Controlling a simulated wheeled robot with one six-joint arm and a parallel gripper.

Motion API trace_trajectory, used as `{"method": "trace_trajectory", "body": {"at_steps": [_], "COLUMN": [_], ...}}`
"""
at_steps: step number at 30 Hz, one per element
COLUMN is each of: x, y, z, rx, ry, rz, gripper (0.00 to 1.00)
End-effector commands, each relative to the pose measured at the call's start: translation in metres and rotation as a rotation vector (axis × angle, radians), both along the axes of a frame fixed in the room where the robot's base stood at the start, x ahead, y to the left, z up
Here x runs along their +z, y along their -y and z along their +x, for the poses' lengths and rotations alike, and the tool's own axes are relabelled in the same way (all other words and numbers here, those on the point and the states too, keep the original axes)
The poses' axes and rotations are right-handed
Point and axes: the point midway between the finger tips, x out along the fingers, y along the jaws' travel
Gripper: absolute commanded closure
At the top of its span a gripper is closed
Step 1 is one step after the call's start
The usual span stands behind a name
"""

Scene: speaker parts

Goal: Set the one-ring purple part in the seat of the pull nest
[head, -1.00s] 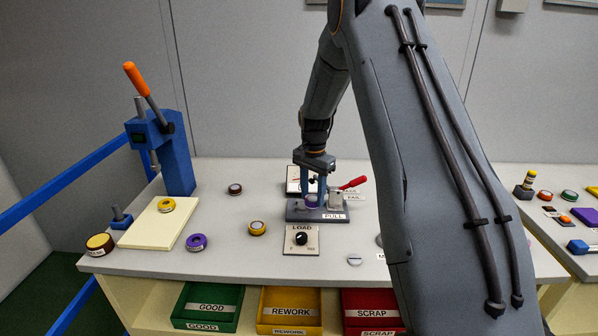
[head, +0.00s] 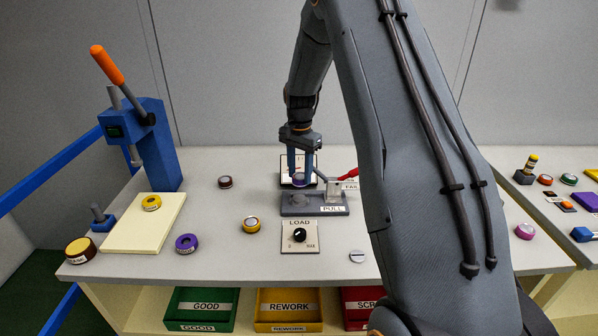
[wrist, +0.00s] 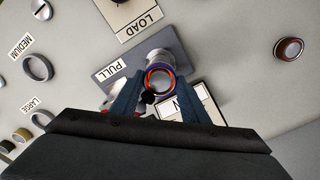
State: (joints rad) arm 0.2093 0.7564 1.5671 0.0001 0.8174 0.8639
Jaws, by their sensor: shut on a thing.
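My gripper (head: 299,178) is shut on a purple part (head: 299,180), which hangs between the two blue fingers. The pull nest (head: 325,209) is a grey block labelled PULL, with a round grey seat (head: 296,199) on its left side and a red-handled clamp (head: 335,188) on its right. In the head view the held part shows just above the seat with a gap. In the wrist view the held part (wrist: 160,80) shows a reddish ring and partly covers the seat (wrist: 160,57). Another purple part (head: 187,243) lies on the table to the left.
A LOAD dial plate (head: 300,246) lies in front of the nest. A yellow part (head: 251,225) and a dark part (head: 225,182) stand left of it. A blue lever press (head: 150,145) and cream board (head: 160,228) are further left. My arm hides the right of the table.

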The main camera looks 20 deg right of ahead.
Motion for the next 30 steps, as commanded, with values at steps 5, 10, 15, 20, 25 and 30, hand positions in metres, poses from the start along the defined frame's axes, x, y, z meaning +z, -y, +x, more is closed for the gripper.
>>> {"method": "trace_trajectory", "body": {"at_steps": [5, 10, 15, 20, 25, 30], "x": [0.001, -0.002, -0.013, -0.029, -0.044, -0.049], "y": [-0.001, -0.003, -0.003, -0.003, -0.003, -0.003], "z": [0.0, 0.0, 0.0, 0.0, 0.0, 0.0], "rx": [0.002, 0.002, 0.002, 0.002, 0.002, 0.002], "ry": [0.001, 0.0, -0.001, -0.001, -0.001, 0.0], "rz": [0.0, -0.001, 0.0, 0.0, 0.0, 0.0], "gripper": [0.92, 0.92, 0.92, 0.92, 0.92, 0.92]}}
